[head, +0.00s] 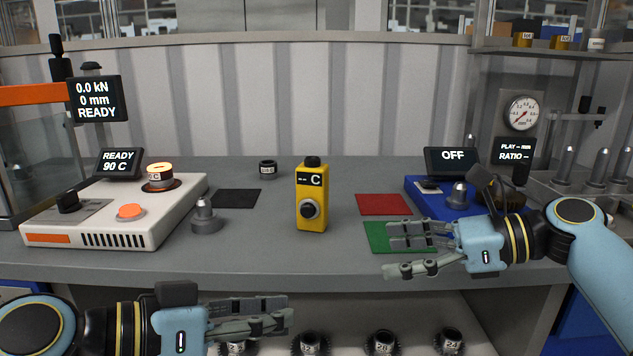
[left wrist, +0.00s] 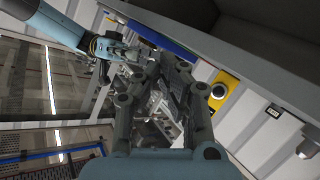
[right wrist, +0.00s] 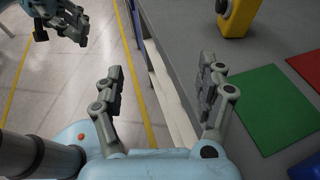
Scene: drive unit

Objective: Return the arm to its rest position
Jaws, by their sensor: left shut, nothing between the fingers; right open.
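My left gripper (head: 250,316) is at the lower left of the head view, in front of the bench's front edge and low. It is shut and empty, and its fingers also show in the left wrist view (left wrist: 165,95). My right gripper (head: 412,250) is open and empty at the right of the head view, at the bench's front edge. In the head view its fingers overlap the green mat (head: 390,237). In the right wrist view the open fingers (right wrist: 160,95) have nothing between them. The left gripper also shows there at the upper left (right wrist: 72,25).
A yellow device (head: 312,200) stands upright mid-bench. A white heater unit (head: 105,225) is at left, a blue unit (head: 425,197) at right. Red (head: 384,204) and black (head: 237,198) mats lie on the bench (head: 280,255). Several gears (head: 382,343) sit on a shelf below.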

